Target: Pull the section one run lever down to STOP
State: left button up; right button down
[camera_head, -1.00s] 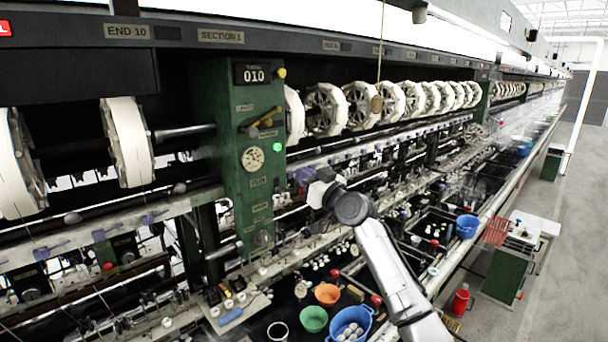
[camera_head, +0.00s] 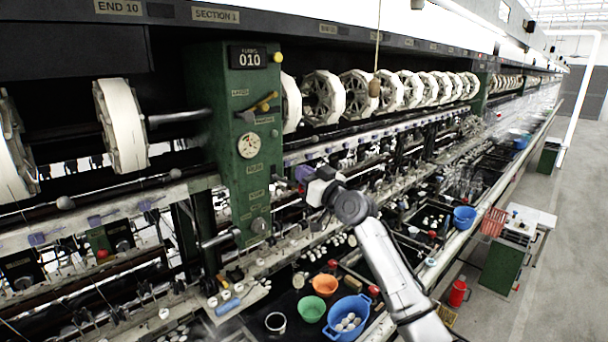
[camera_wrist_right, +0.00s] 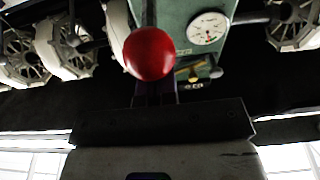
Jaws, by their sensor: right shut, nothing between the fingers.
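The green section-one post (camera_head: 231,150) carries a number plate, a brass-and-yellow handle (camera_head: 258,107) and a round dial (camera_head: 249,144). My right gripper (camera_head: 303,174) is shut with empty jaws, just right of the post's lower half. In the right wrist view, a lever's red ball knob (camera_wrist_right: 150,53) on a grey rod covers the tips of the shut purple fingers (camera_wrist_right: 154,92). That picture looks upside down, with the dial (camera_wrist_right: 208,28) above the handle. Contact between knob and fingers cannot be told. My left gripper is not in view.
White reels (camera_head: 358,94) line the machine behind my right gripper. Below stand an orange bowl (camera_head: 325,284), a green bowl (camera_head: 312,309) and a blue basin (camera_head: 348,313). A red extinguisher (camera_head: 458,293) stands by the clear aisle on the right.

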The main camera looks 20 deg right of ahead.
jog(key=shift+f+b, duration=0.95)
jog(key=shift+f, duration=0.3)
jog(key=shift+r+p, duration=0.55)
jog(key=shift+r, duration=0.3)
jog(key=shift+s+d, duration=0.1)
jog(key=shift+s, duration=0.1)
jog(key=v, duration=1.5)
jog(key=shift+s+p, duration=0.3)
jog(key=shift+p, duration=0.1)
jog(key=shift+d, duration=0.15)
jog(key=shift+f, duration=0.15)
